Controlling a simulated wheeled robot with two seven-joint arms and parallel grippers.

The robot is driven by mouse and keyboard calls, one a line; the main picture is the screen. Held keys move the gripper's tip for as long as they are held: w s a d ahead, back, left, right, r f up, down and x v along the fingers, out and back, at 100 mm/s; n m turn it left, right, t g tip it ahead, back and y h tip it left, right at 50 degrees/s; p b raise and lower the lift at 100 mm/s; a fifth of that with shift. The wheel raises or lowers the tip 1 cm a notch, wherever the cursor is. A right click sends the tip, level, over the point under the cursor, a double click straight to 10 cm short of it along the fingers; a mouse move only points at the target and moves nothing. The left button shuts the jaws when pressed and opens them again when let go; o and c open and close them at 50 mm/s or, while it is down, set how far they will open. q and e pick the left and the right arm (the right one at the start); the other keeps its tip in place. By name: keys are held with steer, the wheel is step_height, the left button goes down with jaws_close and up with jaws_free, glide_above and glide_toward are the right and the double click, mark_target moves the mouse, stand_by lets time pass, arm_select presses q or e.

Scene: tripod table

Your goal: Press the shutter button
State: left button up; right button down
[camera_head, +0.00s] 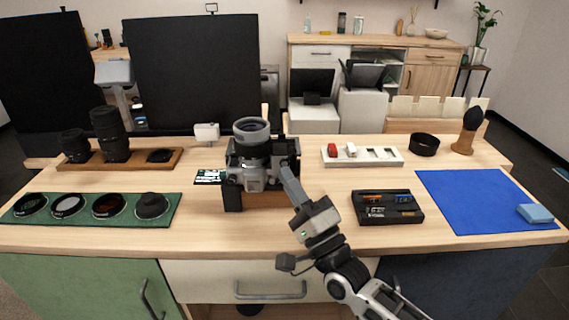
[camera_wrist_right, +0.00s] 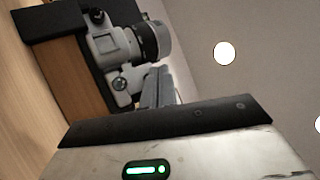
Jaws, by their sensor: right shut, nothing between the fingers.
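The grey and black camera (camera_head: 256,172) stands on a wooden block (camera_head: 276,199) near the middle of the table, its lens (camera_head: 252,130) at the top. My left gripper is not in view.
Left are a green mat (camera_head: 88,221) with several round filters and a wooden tray (camera_head: 174,160) with lenses. Right are a black tool case (camera_head: 387,206), a white battery tray (camera_head: 362,163) and a blue cloth (camera_head: 475,195). The table front just left of my right arm is clear.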

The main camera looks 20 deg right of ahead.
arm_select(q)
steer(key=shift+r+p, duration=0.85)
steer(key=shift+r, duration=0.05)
arm_select(e)
steer(key=s, duration=0.2)
steer(key=s+a, duration=0.1)
steer(key=s, duration=0.1)
steer(key=shift+s+a, duration=0.15)
steer(key=shift+s, duration=0.15)
